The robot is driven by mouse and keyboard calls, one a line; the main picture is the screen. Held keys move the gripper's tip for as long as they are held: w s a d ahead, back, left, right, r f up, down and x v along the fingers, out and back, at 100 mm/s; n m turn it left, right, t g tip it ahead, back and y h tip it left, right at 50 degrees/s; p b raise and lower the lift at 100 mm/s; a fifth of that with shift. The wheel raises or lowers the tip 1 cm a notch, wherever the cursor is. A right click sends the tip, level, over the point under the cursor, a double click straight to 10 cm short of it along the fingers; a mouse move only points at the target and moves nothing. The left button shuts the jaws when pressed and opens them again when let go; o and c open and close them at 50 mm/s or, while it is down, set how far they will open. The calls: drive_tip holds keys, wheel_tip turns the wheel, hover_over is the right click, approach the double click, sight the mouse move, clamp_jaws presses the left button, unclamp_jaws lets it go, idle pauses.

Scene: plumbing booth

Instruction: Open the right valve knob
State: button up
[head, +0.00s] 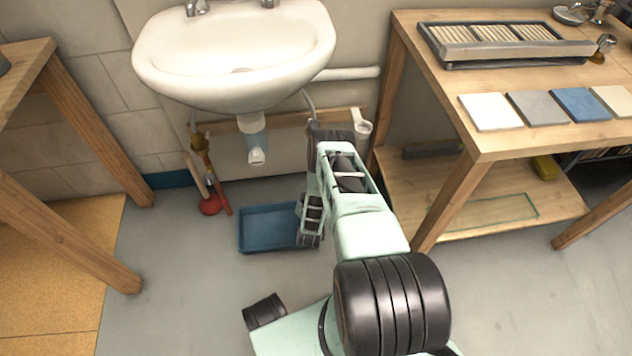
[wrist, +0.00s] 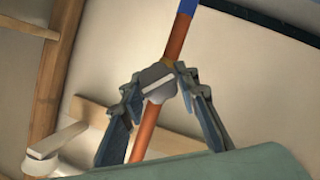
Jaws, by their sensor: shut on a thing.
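The right valve knob (wrist: 158,83) is a small grey knob with a pale bar across its face, on a copper-orange pipe (wrist: 176,38) in the wrist view. My gripper (wrist: 157,80) has one finger on each side of the knob, and both fingertips meet its edges. It is shut on the knob. The pipe runs on below the knob between the fingers. In the head view my own arm hides the right knob and the fingers beneath the right side of the white sink (head: 235,92).
A wooden workbench (head: 487,147) stands close on the right, another table (head: 75,110) on the left. A white pipe end (wrist: 55,146) sits near the fingers.

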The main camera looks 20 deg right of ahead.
drive_tip(key=shift+w, duration=0.1)
idle(0.3)
drive_tip(key=o, duration=1.2)
wheel_tip(320, 180, up, 10)
drive_tip(key=shift+r, duration=0.1)
